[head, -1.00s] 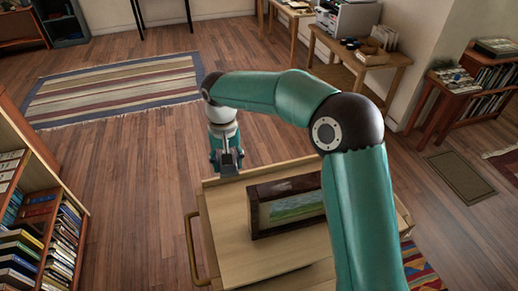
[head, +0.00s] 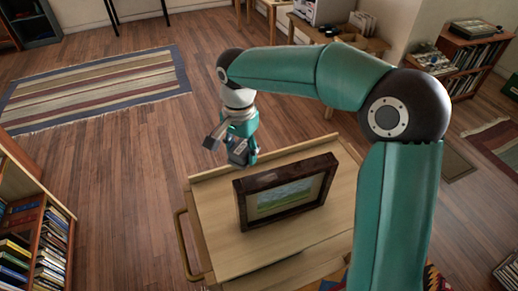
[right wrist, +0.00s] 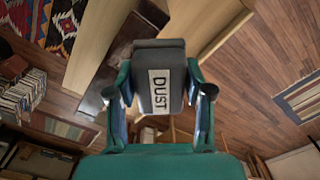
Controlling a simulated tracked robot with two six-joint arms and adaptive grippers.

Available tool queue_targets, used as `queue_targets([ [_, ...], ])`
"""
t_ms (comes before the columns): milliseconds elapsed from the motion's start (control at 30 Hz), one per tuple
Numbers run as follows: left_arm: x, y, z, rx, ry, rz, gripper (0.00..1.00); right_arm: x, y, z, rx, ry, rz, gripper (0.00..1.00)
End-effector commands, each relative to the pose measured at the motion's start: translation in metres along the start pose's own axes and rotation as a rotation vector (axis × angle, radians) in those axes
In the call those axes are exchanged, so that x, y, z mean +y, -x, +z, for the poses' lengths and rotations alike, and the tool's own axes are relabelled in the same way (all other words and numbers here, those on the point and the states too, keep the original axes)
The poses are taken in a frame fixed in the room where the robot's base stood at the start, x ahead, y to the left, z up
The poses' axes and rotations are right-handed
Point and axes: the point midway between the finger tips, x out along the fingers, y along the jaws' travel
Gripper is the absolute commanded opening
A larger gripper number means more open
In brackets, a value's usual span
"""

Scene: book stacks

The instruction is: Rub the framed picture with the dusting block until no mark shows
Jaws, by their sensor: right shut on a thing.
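The framed picture (head: 288,193) stands upright on the wooden trolley top, in a dark brown frame around a green landscape. The upper part of the picture looks greyish; I cannot tell whether that is a mark. My right gripper (head: 238,143) is just behind and above the frame's left end, apart from its front face. It is shut on the grey dusting block (right wrist: 159,78), whose white label reads DUST in the right wrist view. The block's sides sit between the two fingers. In that view a dark brown strip, likely the frame (right wrist: 128,48), lies behind the block. My left gripper is out of view.
The trolley top (head: 215,215) has bare room around the frame, with a handle (head: 183,248) at its left. A bookshelf (head: 35,235) stands at the left. A striped rug (head: 95,85) lies behind, and a table with boxes (head: 340,38) stands at the back.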

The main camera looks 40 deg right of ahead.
Motion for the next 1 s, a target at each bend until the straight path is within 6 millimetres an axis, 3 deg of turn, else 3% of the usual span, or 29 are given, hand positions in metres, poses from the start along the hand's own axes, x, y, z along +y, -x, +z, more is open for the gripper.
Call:
queue_targets([
  [100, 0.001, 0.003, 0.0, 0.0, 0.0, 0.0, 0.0, 0.025, 0.011, -0.001, 0.001, -0.211, -0.001, 0.16],
  [300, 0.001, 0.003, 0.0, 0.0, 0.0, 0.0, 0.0, 0.043, 0.015, -0.001, 0.002, -0.379, 0.0, 0.16],
  [1000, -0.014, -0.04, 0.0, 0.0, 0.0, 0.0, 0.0, 0.043, -0.041, -0.001, 0.002, -0.389, 0.0, 0.16],
])
